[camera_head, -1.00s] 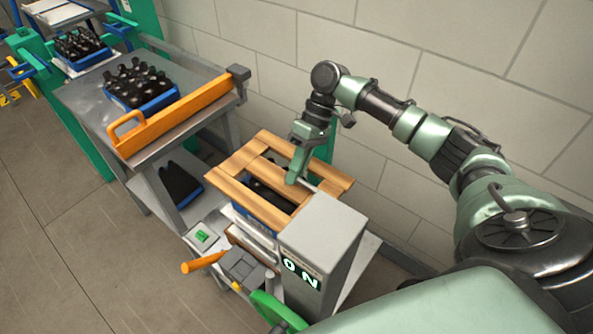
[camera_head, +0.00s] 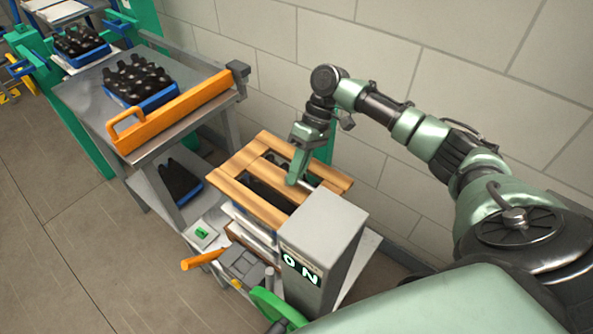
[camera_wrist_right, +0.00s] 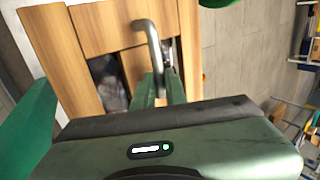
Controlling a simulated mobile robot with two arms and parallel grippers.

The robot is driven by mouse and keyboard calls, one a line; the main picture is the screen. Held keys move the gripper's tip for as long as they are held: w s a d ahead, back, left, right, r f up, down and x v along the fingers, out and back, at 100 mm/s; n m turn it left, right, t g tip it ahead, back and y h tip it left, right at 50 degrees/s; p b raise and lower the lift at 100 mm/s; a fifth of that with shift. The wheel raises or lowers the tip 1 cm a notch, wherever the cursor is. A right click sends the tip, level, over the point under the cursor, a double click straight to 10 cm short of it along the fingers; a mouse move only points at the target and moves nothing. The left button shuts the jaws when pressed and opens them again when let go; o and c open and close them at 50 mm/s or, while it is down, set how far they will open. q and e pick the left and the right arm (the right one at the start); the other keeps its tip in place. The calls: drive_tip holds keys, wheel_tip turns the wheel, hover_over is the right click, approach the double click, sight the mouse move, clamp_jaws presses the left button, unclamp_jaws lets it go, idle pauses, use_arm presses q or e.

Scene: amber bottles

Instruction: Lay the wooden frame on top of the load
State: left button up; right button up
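The wooden frame (camera_head: 233,187) of light slats lies roughly level over the stacked load (camera_head: 243,218) beside the grey box. Dark bottles show through its gaps. My right gripper (camera_head: 293,180) reaches down from the wall side to the frame's right part. In the right wrist view, its fingers (camera_wrist_right: 160,92) are close together around a bent grey metal bar (camera_wrist_right: 152,40) above the wooden slats (camera_wrist_right: 103,28). Whether the frame's underside touches the load all round is hard to tell. My left gripper is not in view.
A grey box with a lit display (camera_head: 322,235) stands close in front of the frame. At left, a metal table (camera_head: 85,98) carries a blue crate of dark bottles (camera_head: 140,82) and an orange bar (camera_head: 178,112). The tiled wall is close behind. Floor at lower left is clear.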

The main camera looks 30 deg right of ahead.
drive_tip(key=o, duration=0.4)
drive_tip(key=shift+o, duration=0.2)
drive_tip(key=b+v, duration=0.1)
drive_tip(key=v, duration=0.7)
drive_tip(key=shift+b, duration=0.35)
